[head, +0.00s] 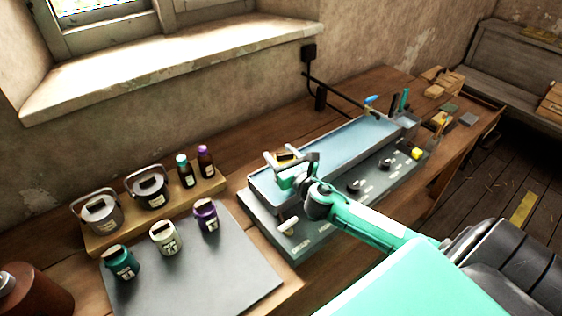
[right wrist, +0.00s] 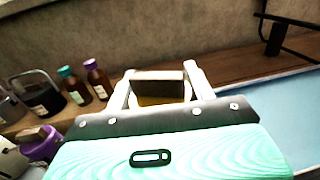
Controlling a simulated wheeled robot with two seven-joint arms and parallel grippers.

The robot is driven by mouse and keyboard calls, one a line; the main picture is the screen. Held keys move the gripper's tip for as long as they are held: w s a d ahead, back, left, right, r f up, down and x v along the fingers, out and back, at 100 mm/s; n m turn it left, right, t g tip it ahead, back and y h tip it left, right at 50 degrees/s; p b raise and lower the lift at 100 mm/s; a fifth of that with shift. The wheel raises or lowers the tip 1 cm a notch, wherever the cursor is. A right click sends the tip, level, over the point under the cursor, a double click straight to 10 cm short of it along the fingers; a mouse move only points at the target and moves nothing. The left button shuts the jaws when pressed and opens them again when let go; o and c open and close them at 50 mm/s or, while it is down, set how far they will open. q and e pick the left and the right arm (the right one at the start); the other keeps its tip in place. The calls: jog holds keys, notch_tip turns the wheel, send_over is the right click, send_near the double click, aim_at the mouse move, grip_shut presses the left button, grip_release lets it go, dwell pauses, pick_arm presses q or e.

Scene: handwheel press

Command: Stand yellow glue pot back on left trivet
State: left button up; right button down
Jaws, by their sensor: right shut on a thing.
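My right gripper (head: 290,160) is above the left end of the blue-grey tray. It is shut on the yellow glue pot (head: 286,155), mostly hidden by the jaws. In the right wrist view the pot's brown top (right wrist: 158,80) and a strip of yellow show between the two pale fingers. The pot looks roughly upright; I cannot tell its height over the tray. My left gripper is not in view.
Green (head: 122,262), white (head: 165,238) and purple (head: 206,216) pots stand on the grey mat (head: 230,285). Behind, a wooden board (head: 97,243) holds two bucket-like pots and two bottles. The blue-grey tray (head: 345,145) has tools at its right end.

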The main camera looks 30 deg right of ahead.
notch_tip(320, 180, down, 2)
jog(key=shift+f, duration=0.15)
